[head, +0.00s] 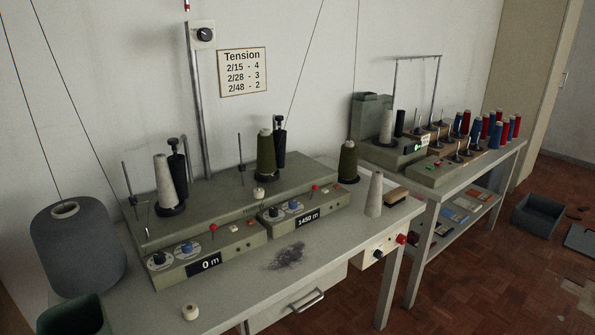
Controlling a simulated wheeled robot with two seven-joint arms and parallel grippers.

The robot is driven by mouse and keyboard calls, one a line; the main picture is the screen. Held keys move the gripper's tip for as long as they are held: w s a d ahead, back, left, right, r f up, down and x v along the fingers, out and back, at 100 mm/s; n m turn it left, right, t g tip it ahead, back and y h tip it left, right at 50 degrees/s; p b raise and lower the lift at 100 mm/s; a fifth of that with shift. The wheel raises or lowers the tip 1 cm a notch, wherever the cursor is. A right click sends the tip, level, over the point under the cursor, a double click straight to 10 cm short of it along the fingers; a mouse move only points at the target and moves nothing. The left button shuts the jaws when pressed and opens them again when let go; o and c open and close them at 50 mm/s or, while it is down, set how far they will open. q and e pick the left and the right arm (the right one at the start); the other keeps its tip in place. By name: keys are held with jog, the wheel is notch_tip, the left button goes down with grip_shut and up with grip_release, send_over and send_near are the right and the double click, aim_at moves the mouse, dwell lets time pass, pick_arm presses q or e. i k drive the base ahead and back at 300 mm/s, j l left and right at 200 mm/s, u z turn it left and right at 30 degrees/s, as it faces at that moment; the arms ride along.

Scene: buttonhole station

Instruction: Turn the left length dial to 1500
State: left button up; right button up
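The winding machine (225,208) stands on the near table and has two front units. The left unit's front has a black knob (159,258) and a blue knob (187,247), each on a pale round scale. Their markings are too small to read, and I cannot tell which is the length dial. The left unit's display (204,264) reads "0 m". The right unit has a black knob (274,212), a blue knob (295,206) and a display (307,218) reading "1450 m". Neither of my grippers is in view.
A large grey cone (80,255) stands left of the machine. A tangle of dark thread (288,257) and a small spool (190,312) lie on the table (245,285) in front. A second table (468,178) with cones stands at the right, over a parquet floor.

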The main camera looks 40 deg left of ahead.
aim_at(187, 247)
jog(key=u, duration=1.75)
